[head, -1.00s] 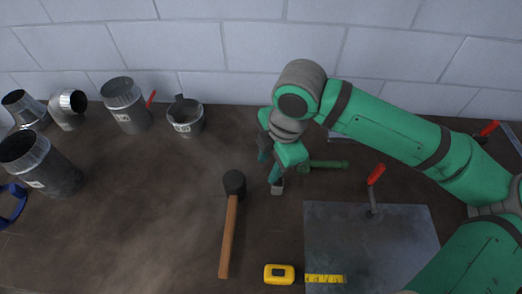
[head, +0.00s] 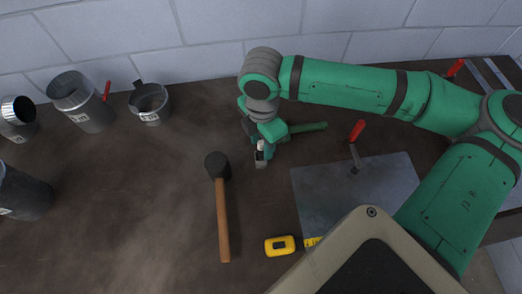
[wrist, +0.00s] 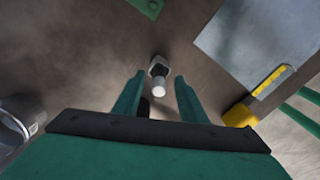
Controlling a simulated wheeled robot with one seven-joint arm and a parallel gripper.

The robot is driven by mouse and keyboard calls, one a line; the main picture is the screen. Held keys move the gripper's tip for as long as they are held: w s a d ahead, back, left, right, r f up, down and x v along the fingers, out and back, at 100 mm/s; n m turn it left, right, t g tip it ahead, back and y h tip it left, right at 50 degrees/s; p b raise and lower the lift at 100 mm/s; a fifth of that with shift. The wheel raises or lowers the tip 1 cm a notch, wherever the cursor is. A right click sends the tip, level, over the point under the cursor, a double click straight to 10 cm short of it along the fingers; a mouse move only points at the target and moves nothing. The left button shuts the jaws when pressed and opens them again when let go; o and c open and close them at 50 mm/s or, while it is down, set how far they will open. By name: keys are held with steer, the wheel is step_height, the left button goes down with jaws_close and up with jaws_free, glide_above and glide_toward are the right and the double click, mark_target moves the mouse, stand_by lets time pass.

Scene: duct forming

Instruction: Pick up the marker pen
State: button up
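A small upright thing with a white round top and a grey-and-dark lower part, which looks like the marker pen (wrist: 158,88), stands on the bench. It also shows in the head view (head: 260,154), just below my gripper. My gripper (wrist: 157,82) points down at it with its two green fingers apart, one on each side in the wrist view. I see gaps between the fingers and the white top. I cannot tell how deep it sits between the fingertips. In the head view the gripper's fingers are partly hidden by the wrist.
A mallet (head: 222,210) lies left of the gripper. A green-handled tool (head: 307,127) lies close behind. A metal sheet (head: 320,195) with a red-handled tool (head: 356,131) is right; a yellow tape measure (head: 280,246) is in front. Metal duct pieces (head: 80,100) stand at back left.

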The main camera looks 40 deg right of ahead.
mark_target(261, 153)
steer(key=shift+f, duration=1.6)
jaws_close()
steer(key=shift+r, duration=0.1)
